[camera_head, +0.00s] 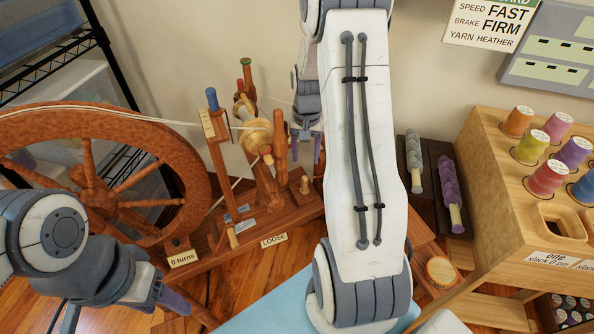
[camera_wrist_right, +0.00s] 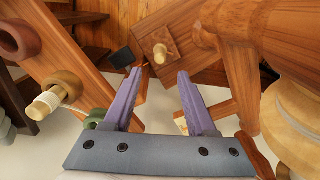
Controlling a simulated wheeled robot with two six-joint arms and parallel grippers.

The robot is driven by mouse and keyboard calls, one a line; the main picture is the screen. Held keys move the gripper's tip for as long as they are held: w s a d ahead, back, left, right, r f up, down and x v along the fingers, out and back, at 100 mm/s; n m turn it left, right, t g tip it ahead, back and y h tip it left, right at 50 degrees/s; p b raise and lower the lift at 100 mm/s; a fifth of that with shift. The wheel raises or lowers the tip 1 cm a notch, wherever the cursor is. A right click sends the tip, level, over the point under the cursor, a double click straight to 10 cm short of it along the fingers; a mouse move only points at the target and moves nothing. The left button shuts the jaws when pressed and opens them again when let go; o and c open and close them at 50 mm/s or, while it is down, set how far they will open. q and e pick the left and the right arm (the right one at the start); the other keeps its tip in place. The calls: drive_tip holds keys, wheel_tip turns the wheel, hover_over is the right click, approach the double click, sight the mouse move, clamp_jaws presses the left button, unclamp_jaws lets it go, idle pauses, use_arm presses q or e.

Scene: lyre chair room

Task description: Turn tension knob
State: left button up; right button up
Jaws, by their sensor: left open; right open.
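The spinning wheel's wooden base (camera_head: 285,218) carries a small pale wooden knob (camera_head: 304,184) near its right end, which looks like the tension knob. In the right wrist view this knob (camera_wrist_right: 160,52) stands on a square wooden block, beyond and between the fingertips. My right gripper (camera_head: 306,155) is open and empty above the knob, partly hidden by my right arm in the head view. Its purple fingers (camera_wrist_right: 158,82) are apart, and the knob appears clear of them. My left gripper (camera_head: 165,303) is at the lower left, open, with its fingers only partly visible.
Labels read "0 turns" (camera_head: 185,258) and "LOOSE" (camera_head: 273,240). The large wheel (camera_head: 190,150) is on the left. Wooden posts and the bobbin assembly (camera_head: 255,135) stand close to my right gripper. A wooden spool rack (camera_head: 485,150) is on the right.

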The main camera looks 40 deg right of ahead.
sight(305, 177)
drive_tip(key=shift+w+f, duration=0.4)
drive_tip(key=shift+f, duration=0.4)
use_arm(q)
drive_tip(key=f+b, duration=0.3)
drive_tip(key=shift+w+a+f, duration=0.15)
drive_tip(key=shift+w, duration=0.25)
use_arm(e)
drive_tip(key=f, duration=0.9)
drive_tip(key=shift+d, duration=0.25)
clamp_jaws()
